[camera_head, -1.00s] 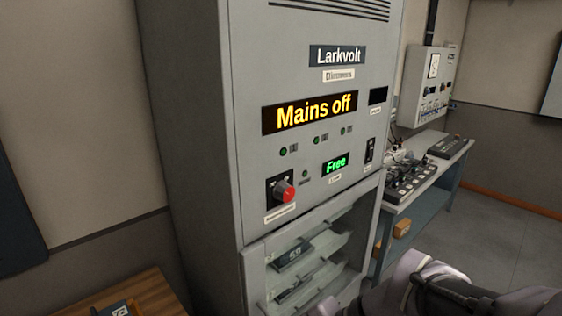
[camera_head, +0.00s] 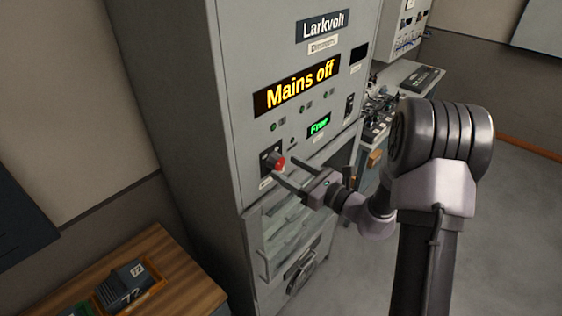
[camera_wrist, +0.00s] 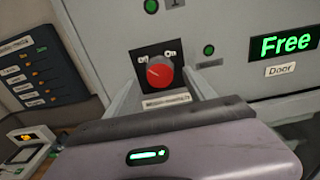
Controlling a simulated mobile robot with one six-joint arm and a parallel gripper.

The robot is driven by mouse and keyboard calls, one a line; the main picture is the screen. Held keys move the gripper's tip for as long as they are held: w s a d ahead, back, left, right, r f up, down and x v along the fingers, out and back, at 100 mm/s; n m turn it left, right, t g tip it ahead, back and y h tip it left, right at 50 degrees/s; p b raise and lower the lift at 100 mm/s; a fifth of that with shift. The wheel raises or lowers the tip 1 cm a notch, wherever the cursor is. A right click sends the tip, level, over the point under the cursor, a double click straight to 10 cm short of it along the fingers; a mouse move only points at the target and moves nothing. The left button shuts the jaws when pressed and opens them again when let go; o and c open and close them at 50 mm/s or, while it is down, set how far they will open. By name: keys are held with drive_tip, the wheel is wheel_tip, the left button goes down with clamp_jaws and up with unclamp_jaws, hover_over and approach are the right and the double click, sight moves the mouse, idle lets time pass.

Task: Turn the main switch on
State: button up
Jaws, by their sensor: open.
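The main switch is a red rotary knob (camera_head: 278,162) on a small black plate on the front of the grey Larkvolt cabinet (camera_head: 190,110). The yellow display (camera_head: 297,86) reads "Mains off". My gripper (camera_head: 283,170) is open, its fingers pointing at the panel. In the wrist view its fingers flank the knob left and right; I cannot tell whether they touch it.
A green display (camera_head: 319,125) reading "Free" sits right of the knob. Below is a bay with shelves (camera_head: 285,235). A wooden table (camera_head: 180,275) with a dark numbered module (camera_head: 125,287) stands at lower left. A bench with faders (camera_head: 380,115) is behind my arm.

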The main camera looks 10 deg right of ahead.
sight(281, 164)
drive_tip(key=x, duration=0.3)
drive_tip(key=shift+w, duration=0.15)
drive_tip(key=c, duration=1.4)
drive_tip(key=shift+o, duration=0.2)
